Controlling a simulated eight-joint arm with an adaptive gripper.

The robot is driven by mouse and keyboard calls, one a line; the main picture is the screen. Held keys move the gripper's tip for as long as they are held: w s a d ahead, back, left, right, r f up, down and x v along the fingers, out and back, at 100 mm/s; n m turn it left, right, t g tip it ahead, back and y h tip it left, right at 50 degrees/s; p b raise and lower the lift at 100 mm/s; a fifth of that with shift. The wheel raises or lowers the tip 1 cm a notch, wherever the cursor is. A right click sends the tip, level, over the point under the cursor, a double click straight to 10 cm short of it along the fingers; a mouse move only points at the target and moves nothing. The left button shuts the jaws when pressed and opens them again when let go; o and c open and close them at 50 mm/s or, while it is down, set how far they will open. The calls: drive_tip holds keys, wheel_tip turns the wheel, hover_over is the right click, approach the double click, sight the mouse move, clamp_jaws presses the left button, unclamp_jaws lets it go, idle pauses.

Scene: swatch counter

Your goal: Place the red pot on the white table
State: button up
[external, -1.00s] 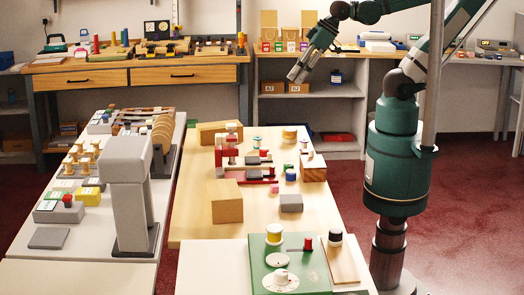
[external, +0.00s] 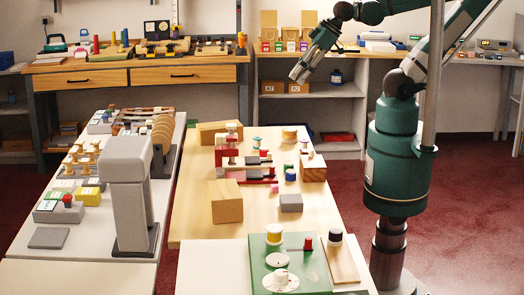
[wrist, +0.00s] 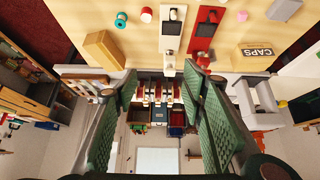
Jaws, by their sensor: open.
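I cannot tell for sure which red object is the pot. A small red cylinder (external: 308,243) stands on the green board at the front, and small red pieces (external: 264,154) sit on the wooden table. In the wrist view a small pinkish-red round piece (wrist: 146,15) lies on the wood. A white table top (external: 207,264) is at the front, beside the green board; another pale table is at left. My gripper (external: 299,73) is raised beyond and above the wooden table, far from these. In the wrist view its green-padded fingers (wrist: 165,82) are apart, with nothing between them.
The wooden table (external: 195,220) holds wooden blocks (external: 226,201), a grey block (external: 291,202) and a red-and-white fixture (external: 229,160). A tall grey stand (external: 130,195) rises from the left table. A shelf and a workbench (external: 130,76) line the back.

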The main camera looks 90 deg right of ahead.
drive_tip(key=shift+w+f+n+g, duration=0.5)
drive_tip(key=shift+w+f+n, duration=0.45)
drive_tip(key=shift+w+n, duration=0.1)
drive_tip(key=n+g+h+b, duration=0.35)
drive_tip(key=n+g, duration=0.35)
drive_tip(key=n, duration=0.7)
hover_over(264, 149)
drive_tip(key=a, duration=0.2)
wheel_tip(264, 149, down, 22)
drive_tip(key=shift+w+a+f+b, duration=0.2)
drive_tip(key=shift+w+b, duration=0.15)
drive_tip(key=shift+b, duration=0.05)
drive_tip(key=shift+f+m+y, duration=0.1)
drive_tip(key=shift+m+y, duration=0.15)
drive_tip(key=shift+b+x, duration=0.3)
drive_tip(key=shift+x, duration=0.85)
drive_tip(key=shift+f, duration=0.1)
drive_tip(key=shift+b+x, duration=0.75)
drive_tip(key=shift+x, duration=1.75)
